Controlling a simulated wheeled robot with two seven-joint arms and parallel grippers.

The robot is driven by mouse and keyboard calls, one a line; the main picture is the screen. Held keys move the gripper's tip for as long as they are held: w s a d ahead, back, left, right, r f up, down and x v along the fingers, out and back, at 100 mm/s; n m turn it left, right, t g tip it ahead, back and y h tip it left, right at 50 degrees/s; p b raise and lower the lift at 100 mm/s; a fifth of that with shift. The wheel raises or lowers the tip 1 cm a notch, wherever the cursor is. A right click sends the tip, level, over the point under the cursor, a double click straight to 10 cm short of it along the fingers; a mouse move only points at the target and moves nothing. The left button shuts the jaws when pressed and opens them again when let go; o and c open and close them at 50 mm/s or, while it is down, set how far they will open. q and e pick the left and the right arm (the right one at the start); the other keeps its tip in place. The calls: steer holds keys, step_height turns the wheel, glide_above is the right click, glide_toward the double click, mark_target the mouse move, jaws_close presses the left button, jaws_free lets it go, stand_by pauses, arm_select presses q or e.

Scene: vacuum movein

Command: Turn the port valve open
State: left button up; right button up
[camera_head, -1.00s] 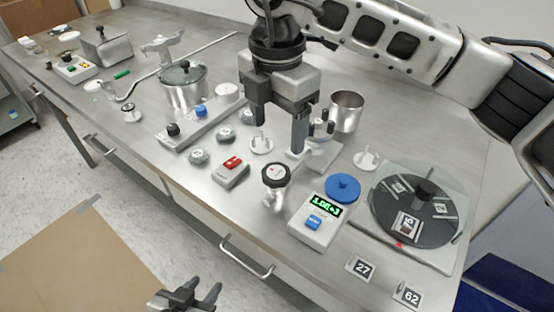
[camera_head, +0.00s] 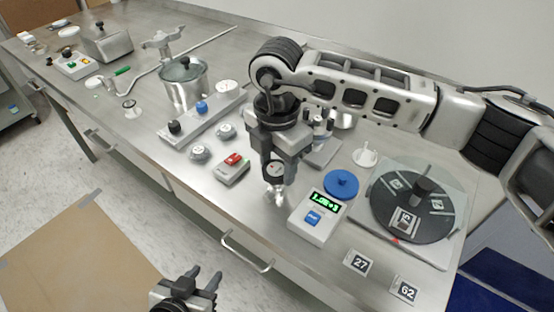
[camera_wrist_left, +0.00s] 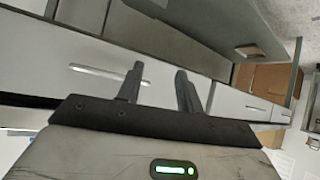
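A small metal fitting (camera_head: 275,196) stands near the front edge of the bench, with a round black-rimmed top; it may be the port valve, but I see no label naming it. My right gripper (camera_head: 278,172) points down at that top, which the fingers and wrist partly hide. Whether the fingers are closed on it or only around it does not show clearly. My left gripper (camera_head: 207,275) is open and empty, low in front of the bench; its two spread fingers also show in the left wrist view (camera_wrist_left: 158,80).
A white box with a green display and blue button (camera_head: 318,216) stands close right of the fitting. A red-switch box (camera_head: 233,168) is to the left. A blue disc (camera_head: 341,184) and a black round plate (camera_head: 420,212) lie to the right. Several knobs stand behind.

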steer(key=c, duration=0.3)
